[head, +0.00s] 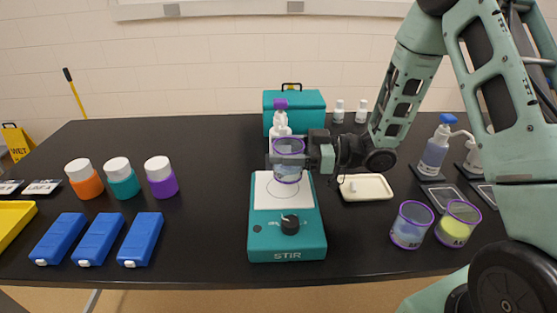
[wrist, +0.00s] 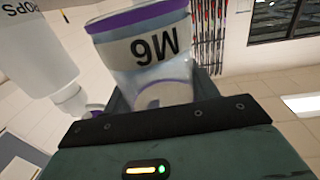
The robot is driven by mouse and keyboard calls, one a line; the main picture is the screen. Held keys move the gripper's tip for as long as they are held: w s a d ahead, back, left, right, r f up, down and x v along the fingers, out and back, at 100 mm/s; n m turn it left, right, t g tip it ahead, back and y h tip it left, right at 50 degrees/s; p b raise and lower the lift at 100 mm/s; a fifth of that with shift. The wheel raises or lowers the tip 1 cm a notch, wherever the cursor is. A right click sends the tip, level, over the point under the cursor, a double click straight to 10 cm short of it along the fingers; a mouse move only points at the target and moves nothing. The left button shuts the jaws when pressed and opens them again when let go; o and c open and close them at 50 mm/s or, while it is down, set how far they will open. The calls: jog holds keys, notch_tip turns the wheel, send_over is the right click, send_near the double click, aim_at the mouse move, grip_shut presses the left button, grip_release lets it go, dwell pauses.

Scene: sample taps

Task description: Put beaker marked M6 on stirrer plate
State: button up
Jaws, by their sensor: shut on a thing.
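The beaker marked M6 (wrist: 150,50) shows in the wrist view with its purple rim and label between my fingers. In the head view the beaker (head: 288,172) is upright at the white top of the stirrer plate (head: 262,252), over its drawn circle. I cannot tell if its base touches the plate. My gripper (head: 289,159) is shut on the beaker, reaching in from the right. The stirrer plate is teal with a black knob and the word STIR.
Two more purple-rimmed beakers (head: 411,226) (head: 458,222) stand at the right. A cream tray (head: 380,195) lies right of the plate. A white bottle (head: 281,119) and teal case (head: 312,113) stand behind. Blue boxes (head: 100,236) and capped jars (head: 124,187) are at the left.

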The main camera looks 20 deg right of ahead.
jog(key=shift+w+a, duration=0.15)
jog(key=shift+a, duration=0.3)
jog(key=shift+w+a+f, duration=0.1)
jog(key=shift+a+f, duration=0.1)
jog(key=shift+d+f+p, duration=0.1)
jog(key=shift+f+p, duration=0.25)
jog(key=shift+f, duration=1.2)
jog(key=shift+f, duration=0.15)
jog(key=o, duration=1)
jog(key=shift+o, duration=0.2)
